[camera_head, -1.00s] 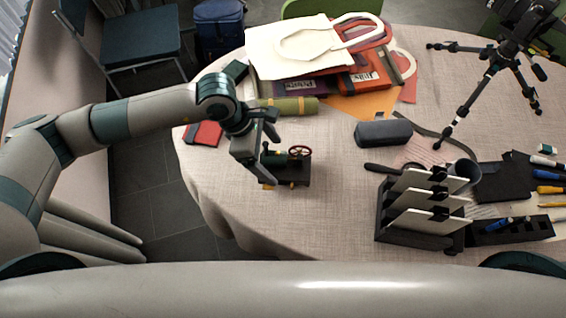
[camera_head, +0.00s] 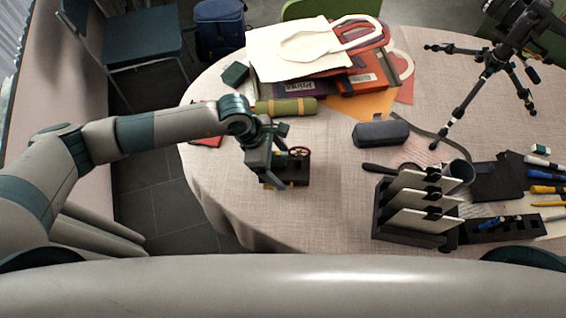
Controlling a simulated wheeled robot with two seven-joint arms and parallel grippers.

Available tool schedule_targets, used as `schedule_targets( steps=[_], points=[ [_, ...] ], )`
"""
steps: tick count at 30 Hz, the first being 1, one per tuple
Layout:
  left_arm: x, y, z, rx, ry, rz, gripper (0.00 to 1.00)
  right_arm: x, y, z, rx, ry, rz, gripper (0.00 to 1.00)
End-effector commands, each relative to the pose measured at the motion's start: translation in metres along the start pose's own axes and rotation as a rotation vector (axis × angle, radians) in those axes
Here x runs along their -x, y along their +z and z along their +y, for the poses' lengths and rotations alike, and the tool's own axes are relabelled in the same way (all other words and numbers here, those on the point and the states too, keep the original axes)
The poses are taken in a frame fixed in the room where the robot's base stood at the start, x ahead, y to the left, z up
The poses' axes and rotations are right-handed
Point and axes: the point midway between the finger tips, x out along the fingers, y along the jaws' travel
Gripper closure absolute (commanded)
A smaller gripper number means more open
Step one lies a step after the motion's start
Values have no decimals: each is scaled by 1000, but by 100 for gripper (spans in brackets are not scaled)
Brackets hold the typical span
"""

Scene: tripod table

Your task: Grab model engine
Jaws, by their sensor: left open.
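The model engine (camera_head: 298,171) stands on the tablecloth near the table's left front edge. It has a dark base and body, a red wheel on top and brass-coloured parts. My left gripper (camera_head: 277,182) is open, pointing down at the engine's left side, and its fingers hide that part of the engine. I cannot tell whether the fingers touch it. My right gripper is not in view.
Behind lie a green roll (camera_head: 286,107), a pile of books under a cream bag (camera_head: 300,50), and a dark case (camera_head: 380,133). A black rack with white plates (camera_head: 420,205) stands to the right. A tripod (camera_head: 490,70) stands at the back right. Cloth in front of the engine is clear.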

Motion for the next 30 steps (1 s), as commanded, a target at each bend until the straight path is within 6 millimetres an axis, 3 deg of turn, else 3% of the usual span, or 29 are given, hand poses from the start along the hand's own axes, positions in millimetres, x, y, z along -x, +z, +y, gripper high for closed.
schedule_targets(
  steps=[16,26,27,30],
  points=[
    [-5,0,0,-1,1,0,16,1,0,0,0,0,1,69],
    [-4,0,0,-1,1,0,92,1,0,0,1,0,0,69],
    [-3,2,1,-2,3,-3,96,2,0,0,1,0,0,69],
    [-3,2,1,-2,3,-3,96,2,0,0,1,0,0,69]
  ],
)
